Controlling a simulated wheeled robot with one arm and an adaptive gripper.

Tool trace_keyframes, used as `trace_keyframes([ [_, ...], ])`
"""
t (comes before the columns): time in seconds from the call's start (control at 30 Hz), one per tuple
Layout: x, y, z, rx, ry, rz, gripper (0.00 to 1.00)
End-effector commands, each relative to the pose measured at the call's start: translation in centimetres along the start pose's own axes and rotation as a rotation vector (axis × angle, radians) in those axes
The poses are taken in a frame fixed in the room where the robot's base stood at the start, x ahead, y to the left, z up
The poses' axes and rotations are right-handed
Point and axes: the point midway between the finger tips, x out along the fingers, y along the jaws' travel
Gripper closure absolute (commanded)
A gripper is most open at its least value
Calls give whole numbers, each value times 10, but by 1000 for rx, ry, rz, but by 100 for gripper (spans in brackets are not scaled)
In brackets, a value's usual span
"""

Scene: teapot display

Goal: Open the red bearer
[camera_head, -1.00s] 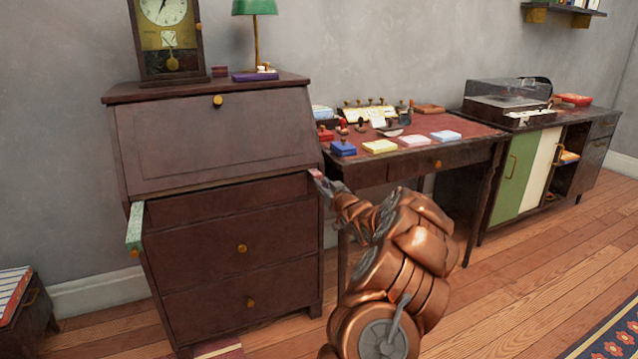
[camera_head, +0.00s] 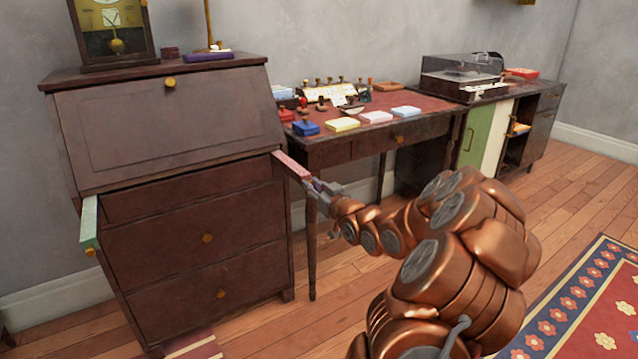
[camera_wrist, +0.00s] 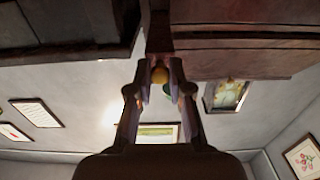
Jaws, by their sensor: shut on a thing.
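The red bearer (camera_head: 292,166) sticks out from the right front edge of the dark wooden secretary desk (camera_head: 190,240), just below the closed slanted lid (camera_head: 170,125). Its side is pinkish red. My gripper (camera_head: 316,187) is at its outer end, shut on its knob. In the wrist view the brass knob (camera_wrist: 160,74) sits between my two fingers, with the dark end of the bearer (camera_wrist: 159,35) behind it. A green bearer (camera_head: 89,222) sticks out at the desk's left side, with its own brass knob (camera_head: 90,252).
A writing table (camera_head: 400,128) with coloured boxes and stamps stands close behind my gripper on the right. A cabinet (camera_head: 488,135) with a record player stands beyond it. A patterned rug (camera_head: 610,300) lies at lower right.

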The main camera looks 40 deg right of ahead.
Motion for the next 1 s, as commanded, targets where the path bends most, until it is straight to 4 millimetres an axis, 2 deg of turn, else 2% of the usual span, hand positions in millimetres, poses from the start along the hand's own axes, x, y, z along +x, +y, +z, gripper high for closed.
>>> trace_keyframes([
  [0.4,-1,-3,-2,0,3,-4,100],
  [0.43,-1,-2,-2,0,3,-3,80],
  [0.67,-1,-2,-1,0,2,-3,56],
  [1.0,-2,-2,-1,0,1,-3,55],
])
